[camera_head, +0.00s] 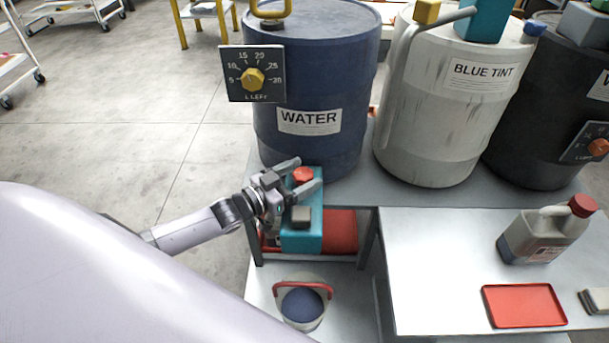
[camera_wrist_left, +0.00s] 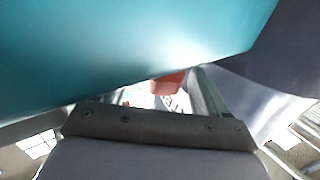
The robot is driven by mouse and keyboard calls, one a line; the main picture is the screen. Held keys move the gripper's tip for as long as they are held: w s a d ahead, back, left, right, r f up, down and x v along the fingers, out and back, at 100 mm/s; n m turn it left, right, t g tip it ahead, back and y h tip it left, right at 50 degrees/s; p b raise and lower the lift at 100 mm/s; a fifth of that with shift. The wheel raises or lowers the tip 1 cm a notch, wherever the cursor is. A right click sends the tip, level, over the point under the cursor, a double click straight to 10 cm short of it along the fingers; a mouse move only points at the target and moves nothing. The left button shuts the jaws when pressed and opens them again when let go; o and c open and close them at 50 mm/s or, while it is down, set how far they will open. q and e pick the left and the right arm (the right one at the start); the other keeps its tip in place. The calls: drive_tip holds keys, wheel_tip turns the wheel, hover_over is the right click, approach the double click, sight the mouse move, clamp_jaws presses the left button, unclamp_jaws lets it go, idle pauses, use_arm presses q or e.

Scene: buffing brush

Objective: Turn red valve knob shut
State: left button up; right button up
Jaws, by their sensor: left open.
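The red valve knob (camera_head: 303,175) sits on the upper part of a teal valve box (camera_head: 302,236) below the blue WATER drum. My left gripper (camera_head: 304,174) is open, with one finger on each side of the red knob in the head view. I cannot tell whether either finger touches it. In the left wrist view the teal box (camera_wrist_left: 120,45) fills the upper left. A small red piece (camera_wrist_left: 168,82) shows beyond the gripper's dark housing; I cannot tell whether it is the knob. My right gripper is not in view.
The WATER drum (camera_head: 315,80) carries a dial with a yellow knob (camera_head: 253,78). A BLUE TINT drum (camera_head: 432,110) and a dark drum (camera_head: 535,120) stand to the right. A bucket (camera_head: 302,304) is below. A jug (camera_head: 543,236) and red tray (camera_head: 524,306) occupy the right bench.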

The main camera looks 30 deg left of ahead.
use_arm(q)
drive_tip(key=shift+w+d, duration=0.25)
drive_tip(key=shift+w, duration=0.3)
drive_tip(key=c, duration=0.9)
drive_tip(key=shift+c, duration=0.2)
